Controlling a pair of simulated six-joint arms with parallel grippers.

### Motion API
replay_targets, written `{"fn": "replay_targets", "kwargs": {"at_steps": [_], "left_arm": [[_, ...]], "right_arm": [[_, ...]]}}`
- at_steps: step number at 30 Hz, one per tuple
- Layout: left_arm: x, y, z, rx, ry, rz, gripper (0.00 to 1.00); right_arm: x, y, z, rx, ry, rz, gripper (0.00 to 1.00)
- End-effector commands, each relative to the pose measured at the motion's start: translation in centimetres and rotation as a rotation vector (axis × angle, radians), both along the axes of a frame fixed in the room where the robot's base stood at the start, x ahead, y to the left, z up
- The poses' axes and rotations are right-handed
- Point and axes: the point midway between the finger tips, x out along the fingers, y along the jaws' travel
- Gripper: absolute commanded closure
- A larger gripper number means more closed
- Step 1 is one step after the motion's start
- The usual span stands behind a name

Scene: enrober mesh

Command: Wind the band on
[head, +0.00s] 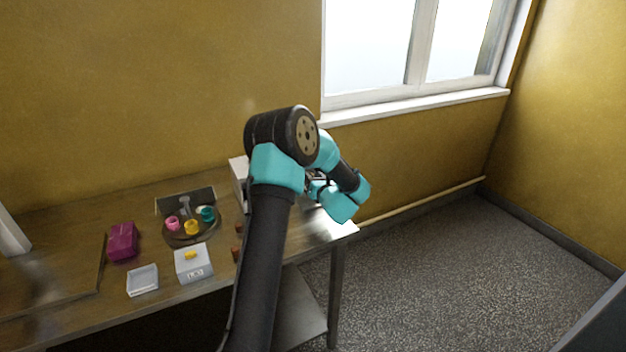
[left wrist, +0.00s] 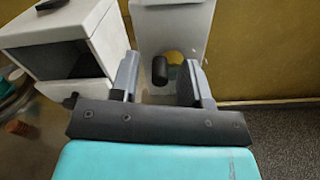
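My left gripper (left wrist: 162,78) is open in the left wrist view, its two grey fingers spread apart. A short black cylindrical knob (left wrist: 159,70) shows between them, with gaps at its sides; I cannot tell whether a finger touches it. The knob is in front of an upright white panel (left wrist: 172,28), with a small yellow patch beside it. A white housing (left wrist: 65,40) with a dark square opening stands to the left. In the head view, my arm hides most of the white machine (head: 239,180) and the gripper. No band can be made out. My right gripper is not in view.
The table holds a round dark tray (head: 176,240) with pink, yellow and teal cups, a magenta box (head: 122,241), a shallow clear tray (head: 142,280) and a white box (head: 194,265) with a yellow top piece. Small brown pieces (head: 238,228) lie near my arm. A window is behind.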

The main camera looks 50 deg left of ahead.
Motion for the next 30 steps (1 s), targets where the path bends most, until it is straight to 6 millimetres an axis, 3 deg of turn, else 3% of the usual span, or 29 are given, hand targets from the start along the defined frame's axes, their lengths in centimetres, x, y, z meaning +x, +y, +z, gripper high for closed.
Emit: {"fn": "replay_targets", "kwargs": {"at_steps": [2,13,30], "left_arm": [[0.00,-0.02,0.00,0.000,0.000,0.000,0.64],[0.01,-0.04,-0.01,0.000,0.000,0.000,1.00],[0.25,-0.12,0.13,0.026,0.087,0.000,1.00]], "right_arm": [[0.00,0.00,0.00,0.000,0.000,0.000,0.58],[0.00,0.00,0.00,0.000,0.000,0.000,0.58],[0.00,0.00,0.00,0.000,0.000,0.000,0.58]]}}
